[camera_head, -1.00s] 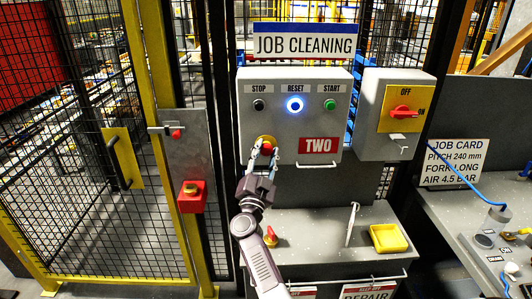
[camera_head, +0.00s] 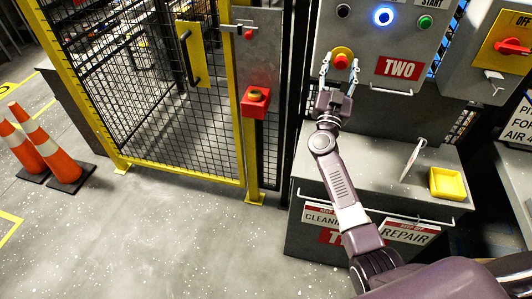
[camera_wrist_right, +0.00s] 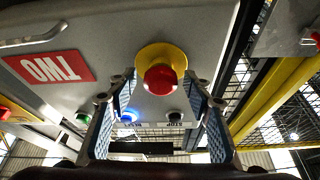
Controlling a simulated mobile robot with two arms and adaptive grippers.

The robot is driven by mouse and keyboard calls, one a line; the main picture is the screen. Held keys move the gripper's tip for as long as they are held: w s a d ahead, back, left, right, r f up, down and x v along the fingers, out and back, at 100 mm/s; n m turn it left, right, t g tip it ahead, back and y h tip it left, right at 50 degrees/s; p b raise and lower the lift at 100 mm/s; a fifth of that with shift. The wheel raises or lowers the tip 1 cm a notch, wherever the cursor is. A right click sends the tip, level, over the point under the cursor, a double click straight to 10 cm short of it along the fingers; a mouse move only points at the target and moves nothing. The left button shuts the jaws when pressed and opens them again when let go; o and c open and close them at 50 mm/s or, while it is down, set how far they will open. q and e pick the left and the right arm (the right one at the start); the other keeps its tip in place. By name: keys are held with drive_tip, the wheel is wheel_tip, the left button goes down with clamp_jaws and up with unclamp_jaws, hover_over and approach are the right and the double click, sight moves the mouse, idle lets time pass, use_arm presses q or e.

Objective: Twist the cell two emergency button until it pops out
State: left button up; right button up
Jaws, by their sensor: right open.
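The cell two emergency button is a red mushroom head (camera_head: 341,62) on a yellow round collar (camera_head: 342,52), low on the grey panel marked TWO (camera_head: 397,68). My right gripper (camera_head: 339,73) is open, its fingers pointing up to either side of the button. In the right wrist view the red button (camera_wrist_right: 160,79) and its yellow collar (camera_wrist_right: 162,55) show between and beyond the two open fingers (camera_wrist_right: 160,88). I see no finger clearly touching the button. My left gripper is not in view.
A blue-lit reset button (camera_head: 383,16) and a green start button (camera_head: 425,22) sit above. Another red button box (camera_head: 256,101) is on the gate post at left. A yellow tray (camera_head: 445,183) stands on the bench below. Orange cones (camera_head: 59,154) stand far left.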

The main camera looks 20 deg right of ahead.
drive_tip(key=shift+n+t+y, duration=0.3)
drive_tip(key=shift+n, duration=0.6)
drive_tip(key=s+a+f+n+g+y, duration=0.1)
drive_tip(key=s+a+f+n+y, duration=0.3)
drive_tip(key=a, duration=0.5)
drive_tip(key=s+a+f+n+g+y, duration=0.1)
drive_tip(key=s+a+f+n+y, duration=0.3)
drive_tip(key=a, duration=0.5)
drive_tip(key=s+a+f+n+g+y+b, duration=0.1)
drive_tip(key=s+a+f+n+y, duration=0.2)
drive_tip(key=a+f+y, duration=0.4)
drive_tip(key=shift+s+a+n+y, duration=0.4)
drive_tip(key=shift+s+a+y, duration=0.4)
drive_tip(key=shift+a+y, duration=0.1)
